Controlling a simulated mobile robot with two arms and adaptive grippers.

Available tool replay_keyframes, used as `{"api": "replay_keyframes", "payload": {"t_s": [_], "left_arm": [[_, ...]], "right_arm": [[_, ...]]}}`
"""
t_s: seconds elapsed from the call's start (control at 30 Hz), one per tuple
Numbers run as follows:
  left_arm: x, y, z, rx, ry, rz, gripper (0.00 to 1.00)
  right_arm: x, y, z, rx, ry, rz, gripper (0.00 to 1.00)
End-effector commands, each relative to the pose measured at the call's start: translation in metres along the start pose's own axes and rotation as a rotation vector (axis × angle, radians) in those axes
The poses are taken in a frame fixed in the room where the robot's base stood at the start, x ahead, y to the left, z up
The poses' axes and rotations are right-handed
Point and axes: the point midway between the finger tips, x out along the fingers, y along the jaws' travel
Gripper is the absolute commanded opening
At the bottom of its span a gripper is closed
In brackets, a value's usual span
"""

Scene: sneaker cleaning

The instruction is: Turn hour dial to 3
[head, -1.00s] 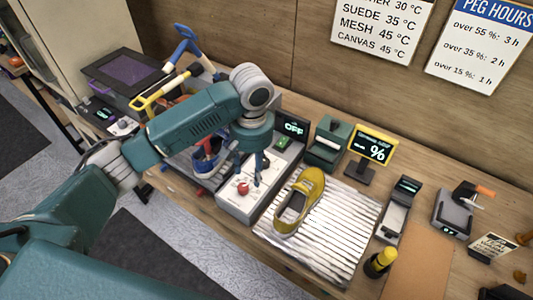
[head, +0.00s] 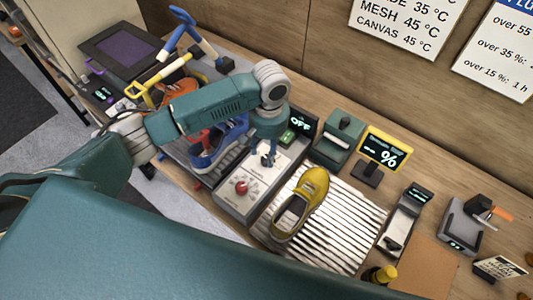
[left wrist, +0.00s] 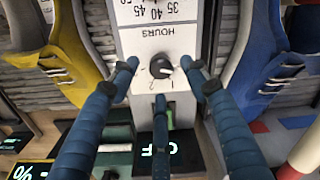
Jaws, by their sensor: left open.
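The control box (head: 228,202) stands on the bench with a red knob (head: 241,187) at its near end and a display reading OFF (head: 300,122) at its far end. The hour dial (left wrist: 160,68) is a small dark round knob under the word HOURS in the left wrist view, with a light mark towards its right side. My left gripper (head: 268,160) is open above the box, its fingers hiding the hour dial in the head view. In the left wrist view, its blue fingers (left wrist: 160,80) spread around the dial; contact cannot be told. My right gripper is not in view.
A yellow sneaker (head: 313,188) lies on a ridged mat (head: 335,232) right of the box. A blue shoe (head: 212,155) is close on the left. A green device (head: 338,140) and a percent display (head: 385,148) stand behind the mat.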

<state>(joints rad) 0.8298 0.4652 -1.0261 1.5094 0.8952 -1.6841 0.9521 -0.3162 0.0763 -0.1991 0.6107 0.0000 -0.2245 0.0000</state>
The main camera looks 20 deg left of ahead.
Motion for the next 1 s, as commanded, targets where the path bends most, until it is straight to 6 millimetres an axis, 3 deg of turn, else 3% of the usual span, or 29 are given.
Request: {"api": "replay_keyframes", "payload": {"t_s": [0.13, 0.3, 0.43, 0.63, 0.87, 1.0], "left_arm": [[0.023, 0.000, 0.001, 0.001, -0.001, -0.001, 0.46], [0.038, 0.000, 0.000, 0.000, 0.001, 0.000, 0.46], [0.043, 0.000, 0.000, 0.001, 0.002, 0.000, 0.46], [0.043, 0.000, 0.000, 0.001, 0.002, 0.000, 0.46], [0.042, 0.000, -0.001, 0.001, 0.002, 0.000, 0.01], [0.042, 0.000, -0.001, 0.003, 0.003, 0.000, 0.01]], "right_arm": [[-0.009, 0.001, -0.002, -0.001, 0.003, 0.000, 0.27], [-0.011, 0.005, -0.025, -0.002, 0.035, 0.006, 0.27], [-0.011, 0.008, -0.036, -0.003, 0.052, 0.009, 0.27], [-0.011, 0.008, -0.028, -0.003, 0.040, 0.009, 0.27], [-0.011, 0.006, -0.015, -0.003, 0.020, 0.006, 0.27], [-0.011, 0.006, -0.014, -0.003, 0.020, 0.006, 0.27]]}}
